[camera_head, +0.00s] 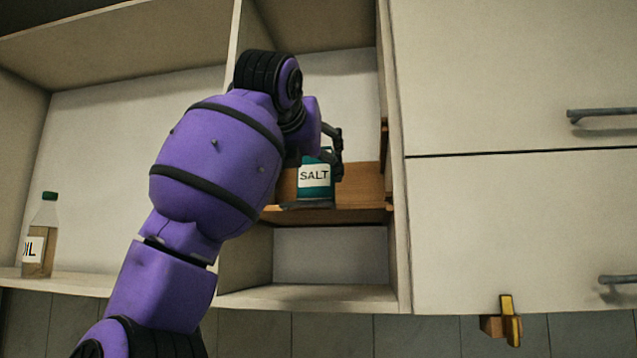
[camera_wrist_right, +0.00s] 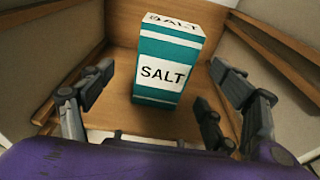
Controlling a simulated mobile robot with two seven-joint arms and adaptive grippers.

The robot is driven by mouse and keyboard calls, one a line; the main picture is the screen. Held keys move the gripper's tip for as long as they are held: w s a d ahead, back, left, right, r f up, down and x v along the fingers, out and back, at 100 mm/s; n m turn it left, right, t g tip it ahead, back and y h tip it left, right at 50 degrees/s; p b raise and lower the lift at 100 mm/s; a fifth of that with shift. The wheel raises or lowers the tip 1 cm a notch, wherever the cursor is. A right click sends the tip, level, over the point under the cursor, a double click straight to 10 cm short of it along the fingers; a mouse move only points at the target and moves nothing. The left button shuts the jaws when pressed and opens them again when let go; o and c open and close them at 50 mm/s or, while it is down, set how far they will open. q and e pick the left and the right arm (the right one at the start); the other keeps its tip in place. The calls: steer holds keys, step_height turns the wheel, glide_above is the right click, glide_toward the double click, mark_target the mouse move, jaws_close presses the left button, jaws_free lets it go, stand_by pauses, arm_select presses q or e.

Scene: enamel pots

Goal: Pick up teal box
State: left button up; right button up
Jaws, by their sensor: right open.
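The teal box (camera_head: 314,179) has a white band with the word SALT and stands upright on a wooden shelf in the cabinet. In the right wrist view the teal box (camera_wrist_right: 168,62) shows its front and its white top, beyond and between the fingers. My right gripper (camera_head: 322,165) is at the box in the head view, partly hidden behind my purple arm. In the right wrist view my right gripper (camera_wrist_right: 155,95) is open, with fingers on the left and right and a gap on each side of the box. My left gripper is not in view.
The wooden shelf (camera_head: 359,185) lies between close cabinet side walls. A bottle (camera_head: 40,240) with a green cap stands at the far left. Closed cabinet doors (camera_head: 520,75) fill the right. The compartment below (camera_head: 330,257) the shelf is empty.

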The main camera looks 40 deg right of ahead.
mark_target(314, 168)
steer(key=x, duration=0.6)
steer(key=shift+d+r+p, duration=0.2)
steer(key=shift+d+p, duration=0.2)
steer(key=shift+d, duration=0.15)
steer(key=shift+a, duration=0.15)
steer(key=shift+c, duration=1.1)
steer(key=c, duration=1.3)
